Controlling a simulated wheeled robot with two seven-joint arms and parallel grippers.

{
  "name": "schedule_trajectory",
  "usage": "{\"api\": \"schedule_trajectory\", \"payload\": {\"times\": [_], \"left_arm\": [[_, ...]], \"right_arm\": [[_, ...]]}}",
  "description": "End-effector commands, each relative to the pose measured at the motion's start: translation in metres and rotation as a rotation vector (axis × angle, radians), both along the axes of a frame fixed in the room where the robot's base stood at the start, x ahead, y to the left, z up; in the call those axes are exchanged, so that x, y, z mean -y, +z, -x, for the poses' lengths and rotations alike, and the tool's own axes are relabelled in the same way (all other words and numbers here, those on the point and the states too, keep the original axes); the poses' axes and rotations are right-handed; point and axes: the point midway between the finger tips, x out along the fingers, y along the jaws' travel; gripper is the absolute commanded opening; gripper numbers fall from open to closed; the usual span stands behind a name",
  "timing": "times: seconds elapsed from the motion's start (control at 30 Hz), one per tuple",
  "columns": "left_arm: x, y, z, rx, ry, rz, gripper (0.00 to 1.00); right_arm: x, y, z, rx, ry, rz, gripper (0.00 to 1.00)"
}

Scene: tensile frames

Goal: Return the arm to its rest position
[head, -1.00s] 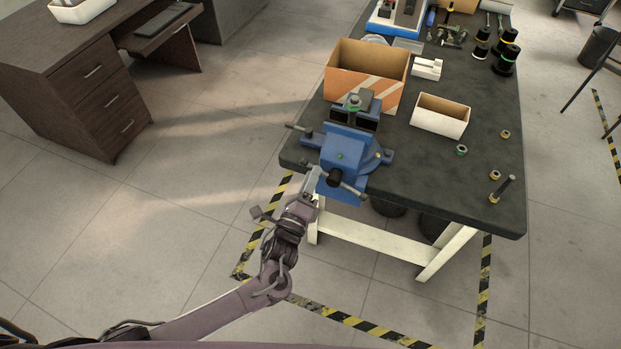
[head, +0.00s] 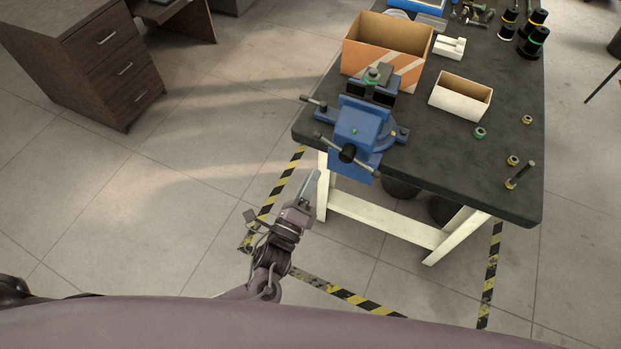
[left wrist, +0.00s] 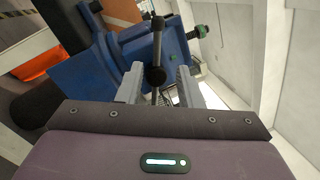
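My left gripper (head: 312,187) is in front of the workbench's near left corner, just short of the blue vise (head: 358,127) and apart from it. In the left wrist view its two grey fingers (left wrist: 159,84) stand apart with nothing held between them. The vise (left wrist: 140,50) and its dark handle with a round knob (left wrist: 156,75) show beyond and between the fingers. My right gripper is not in view.
A brown drawer desk (head: 100,70) stands at left. The floor between is clear.

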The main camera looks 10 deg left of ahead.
Motion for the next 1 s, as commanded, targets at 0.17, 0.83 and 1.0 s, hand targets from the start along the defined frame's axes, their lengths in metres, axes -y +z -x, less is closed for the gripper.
{"api": "schedule_trajectory", "payload": {"times": [0.17,0.83,1.0], "left_arm": [[0.0,0.0,0.0,0.0,0.0,0.0,0.33],[-0.077,-0.169,0.004,-0.57,0.164,0.347,0.33],[-0.13,-0.275,0.062,-0.916,0.392,0.639,0.33]], "right_arm": [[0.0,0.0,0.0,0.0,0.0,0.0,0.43],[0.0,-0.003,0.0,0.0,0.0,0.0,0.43],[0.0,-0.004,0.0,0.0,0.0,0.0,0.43]]}}
